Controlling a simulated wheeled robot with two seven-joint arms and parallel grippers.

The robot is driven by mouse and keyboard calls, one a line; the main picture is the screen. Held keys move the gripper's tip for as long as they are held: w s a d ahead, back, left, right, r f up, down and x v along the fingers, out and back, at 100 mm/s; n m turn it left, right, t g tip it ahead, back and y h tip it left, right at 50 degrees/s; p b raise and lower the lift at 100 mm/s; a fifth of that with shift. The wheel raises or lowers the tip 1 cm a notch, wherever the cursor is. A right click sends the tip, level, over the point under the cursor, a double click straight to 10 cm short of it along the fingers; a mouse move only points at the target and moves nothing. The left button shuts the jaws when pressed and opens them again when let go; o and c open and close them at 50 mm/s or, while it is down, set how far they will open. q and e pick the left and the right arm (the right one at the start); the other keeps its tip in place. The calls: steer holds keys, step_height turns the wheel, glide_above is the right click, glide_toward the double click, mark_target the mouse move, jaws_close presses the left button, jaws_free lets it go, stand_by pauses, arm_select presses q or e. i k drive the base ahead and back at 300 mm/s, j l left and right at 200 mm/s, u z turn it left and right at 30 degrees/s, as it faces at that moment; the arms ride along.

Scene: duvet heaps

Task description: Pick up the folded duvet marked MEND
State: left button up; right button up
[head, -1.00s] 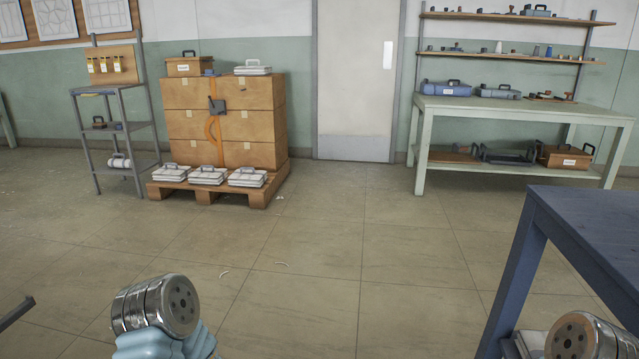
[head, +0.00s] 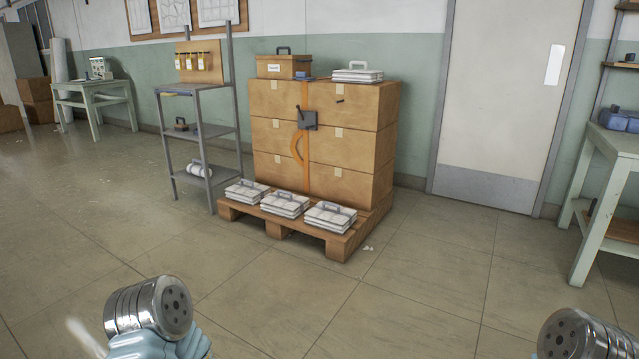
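Three white folded bundles with grey handles, which look like folded duvets, lie in a row on the front of a wooden pallet (head: 352,243): a left one (head: 246,192), a middle one (head: 285,204) and a right one (head: 330,216). Another white folded bundle (head: 357,74) lies on top of the stacked cardboard boxes (head: 350,135). A white rolled bundle (head: 198,169) lies on the low shelf of the grey rack. I cannot read MEND on any of them. Both my arms show at the bottom edge, well short of the pallet; neither gripper's fingers are in view.
A grey rack (head: 213,132) stands left of the pallet. A labelled brown case (head: 283,67) sits on the boxes. A pale green workbench (head: 613,143) stands at the right, beside a closed door (head: 500,100). A small table (head: 95,88) is at the far left. The floor before the pallet is clear.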

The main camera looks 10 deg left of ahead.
mark_target(250, 193)
steer(key=i+j+u, duration=0.25)
steer(key=i+u, duration=0.2)
steer(key=i, duration=0.7)
steer(key=i+l+u, duration=0.15)
steer(key=i+u, duration=0.3)
steer(key=i, duration=0.75)
steer(key=i+j+z, duration=0.25)
steer(key=i, duration=0.25)
steer(key=i+j+z, duration=0.1)
steer(key=i+z, duration=0.15)
steer(key=i, duration=0.25)
steer(key=i+j+z, duration=1.05)
steer(key=j, duration=0.2)
